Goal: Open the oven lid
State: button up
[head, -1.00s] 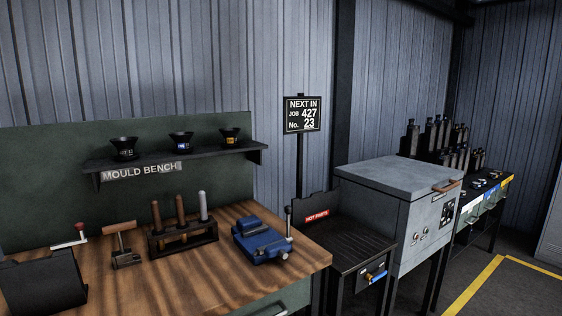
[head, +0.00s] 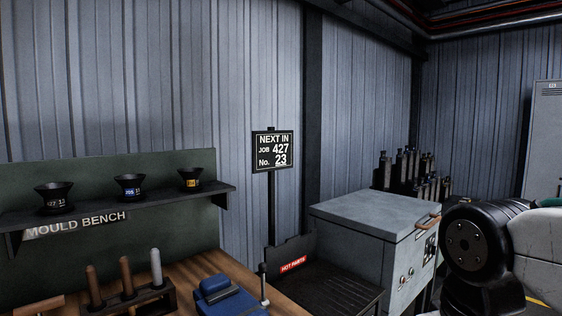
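The oven (head: 368,247) is a grey metal box at the right of the middle in the head view. Its flat lid (head: 375,212) is closed. A wooden handle (head: 428,221) sits at the lid's right front edge. Knobs and a dark panel show on the oven's front, partly cut off by the lower edge and by my arm. A part of my arm fills the lower right, close to the oven's right side. My gripper is out of the picture.
A hot parts stand (head: 330,277) with a red label is left of the oven. The mould bench (head: 196,272) holds a blue vice (head: 228,297) and upright wooden-handled tools. A job sign (head: 272,150) stands behind. Dark cylinders (head: 405,170) stand beyond the oven. A locker (head: 545,140) is far right.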

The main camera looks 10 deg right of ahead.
aim_at(391, 217)
jog(key=z, duration=1.95)
jog(key=i, duration=4.5)
jog(key=u, duration=2.45)
